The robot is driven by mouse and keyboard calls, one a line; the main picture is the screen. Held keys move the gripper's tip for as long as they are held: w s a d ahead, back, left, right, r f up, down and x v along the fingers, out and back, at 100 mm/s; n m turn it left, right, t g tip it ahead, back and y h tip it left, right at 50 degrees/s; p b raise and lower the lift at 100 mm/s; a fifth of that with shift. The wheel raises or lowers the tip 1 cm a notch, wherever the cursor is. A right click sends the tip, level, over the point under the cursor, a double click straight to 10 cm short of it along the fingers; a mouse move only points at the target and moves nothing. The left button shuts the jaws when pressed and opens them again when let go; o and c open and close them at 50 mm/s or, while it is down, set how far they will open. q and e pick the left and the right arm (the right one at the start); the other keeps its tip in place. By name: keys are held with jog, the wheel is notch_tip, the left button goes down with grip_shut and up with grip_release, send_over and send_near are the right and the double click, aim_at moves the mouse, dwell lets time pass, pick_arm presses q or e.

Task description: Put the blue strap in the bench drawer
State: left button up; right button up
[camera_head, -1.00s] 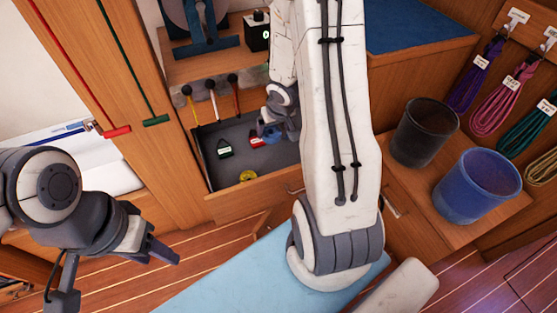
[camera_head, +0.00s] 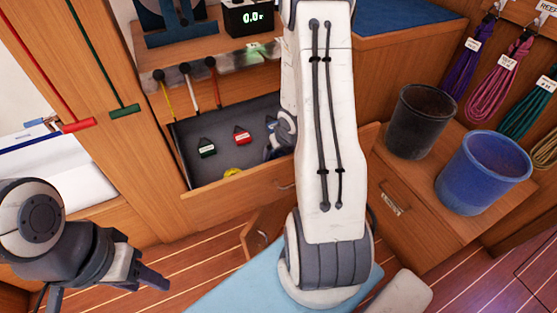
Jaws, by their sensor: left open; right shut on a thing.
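The bench drawer (camera_head: 243,190) is pulled open, with a dark lining. My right arm reaches up across the middle of the view, and its gripper (camera_head: 274,146) is over the right part of the drawer, partly hidden by the arm. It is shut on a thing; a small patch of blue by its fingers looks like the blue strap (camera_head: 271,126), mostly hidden. I cannot tell whether the strap touches the drawer floor. My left gripper (camera_head: 157,281) is open and empty, at the lower left, away from the drawer.
A black bin (camera_head: 420,122) and a blue bin (camera_head: 484,172) stand right. Coiled lines (camera_head: 496,85) hang beyond. The drawer's left floor has free room.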

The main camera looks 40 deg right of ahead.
notch_tip(320, 180, down, 2)
jog(key=shift+b, duration=0.3)
pick_arm(q)
jog(key=shift+f, duration=0.65)
pick_arm(e)
jog(key=shift+r, duration=0.1)
jog(key=o, duration=1.1)
pick_arm(q)
jog(key=shift+f, duration=0.1)
